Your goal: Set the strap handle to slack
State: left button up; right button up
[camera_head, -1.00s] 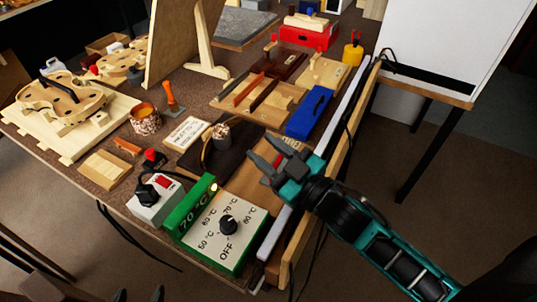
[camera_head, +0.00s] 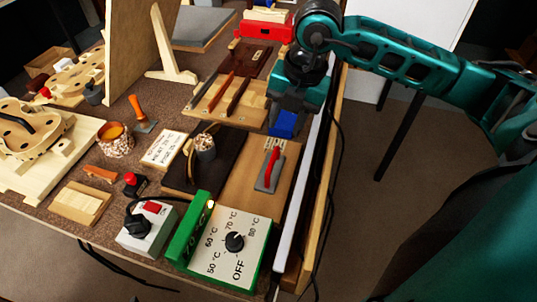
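A red handle (camera_head: 277,167) on a grey metal plate (camera_head: 266,183) lies on the light wooden board behind the green heater box (camera_head: 187,232). A curved brown strip (camera_head: 187,146) stands beside the round bending iron (camera_head: 206,148) on the dark board (camera_head: 222,165). I cannot tell for certain which of these is the strap handle or how tight it is. My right gripper (camera_head: 287,104) points down above the blue box (camera_head: 284,123), behind the red handle and apart from it. Its fingertips are not clear. My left gripper is out of view.
The white control panel (camera_head: 246,222) has a black knob. A switch box (camera_head: 148,232), a small red-knobbed item (camera_head: 131,185) and a lettered card (camera_head: 164,150) stand to the left. Wooden fixtures (camera_head: 216,98) and a red box (camera_head: 262,28) lie further back.

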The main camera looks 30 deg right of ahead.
aim_at(271, 162)
jog(key=f, duration=0.4)
jog(key=w+a+f, duration=0.1)
jog(key=f, duration=0.7)
jog(key=shift+w+a+f+b, duration=0.1)
jog(key=shift+w+a+b, duration=0.25)
jog(key=shift+a, duration=0.05)
grip_shut()
